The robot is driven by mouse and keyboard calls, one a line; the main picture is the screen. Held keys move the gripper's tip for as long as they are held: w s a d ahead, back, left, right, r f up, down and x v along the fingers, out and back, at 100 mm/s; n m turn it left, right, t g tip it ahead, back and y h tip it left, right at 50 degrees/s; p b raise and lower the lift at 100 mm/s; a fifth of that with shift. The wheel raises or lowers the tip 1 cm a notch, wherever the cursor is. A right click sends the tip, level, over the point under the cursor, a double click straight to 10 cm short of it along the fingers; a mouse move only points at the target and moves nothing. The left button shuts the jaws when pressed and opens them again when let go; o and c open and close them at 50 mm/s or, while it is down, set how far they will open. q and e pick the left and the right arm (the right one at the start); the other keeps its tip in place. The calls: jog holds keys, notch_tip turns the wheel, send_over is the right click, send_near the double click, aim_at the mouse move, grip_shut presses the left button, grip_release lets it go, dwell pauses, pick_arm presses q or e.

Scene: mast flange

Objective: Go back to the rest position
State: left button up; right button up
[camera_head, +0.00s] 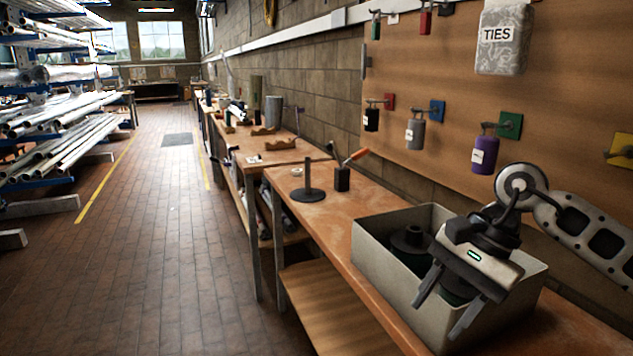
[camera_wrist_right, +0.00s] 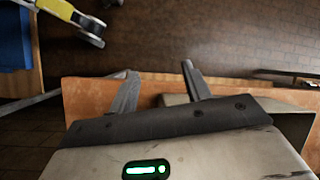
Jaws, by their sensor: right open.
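My right gripper (camera_head: 446,308) is over the front right part of a grey bin (camera_head: 376,262) on the workbench (camera_head: 338,212). Its two fingers are spread apart with nothing visible between them. They point down toward the lower left and overlap the bin's near wall in the head view; I cannot tell whether they touch it. The fingers also show apart in the right wrist view (camera_wrist_right: 160,70). A dark flange-shaped part (camera_head: 411,239) lies in the bin, left of the gripper. More of the bin's contents are hidden behind the gripper.
A dark post on a round base (camera_head: 308,194) and a black block (camera_head: 342,179) with an orange-handled tool stand farther along the bench. A board (camera_head: 560,110) with hanging coloured items and a TIES holder (camera_head: 502,38) is behind. The floor aisle (camera_head: 150,230) at left is clear.

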jog(key=s+a+m+t+y, duration=0.3)
jog(key=a+m+y, duration=0.5)
jog(key=m, duration=0.3)
jog(key=s+a+m+t+y, duration=0.2)
jog(key=a+m+t+y, duration=0.2)
jog(key=a+m+y, duration=0.5)
jog(key=w+d+f+m+t+h, duration=0.1)
jog(key=d+f+m+t+h, duration=0.4)
jog(key=m, duration=0.8)
jog(key=d+f+m+t+h, duration=0.3)
jog(key=f+m+t+h, duration=0.4)
jog(key=m, duration=0.6)
jog(key=s+d+f+m+g+h, duration=0.2)
jog(key=s+f+m+g+h, duration=0.1)
jog(key=s+f+m, duration=0.3)
jog(key=s+d+f+m+g+h, duration=0.3)
jog(key=s+f+m, duration=0.3)
jog(key=f, duration=0.3)
jog(key=shift+d+m+g+h, duration=0.35)
jog(key=shift+m+g+h, duration=0.2)
jog(key=shift+m, duration=0.25)
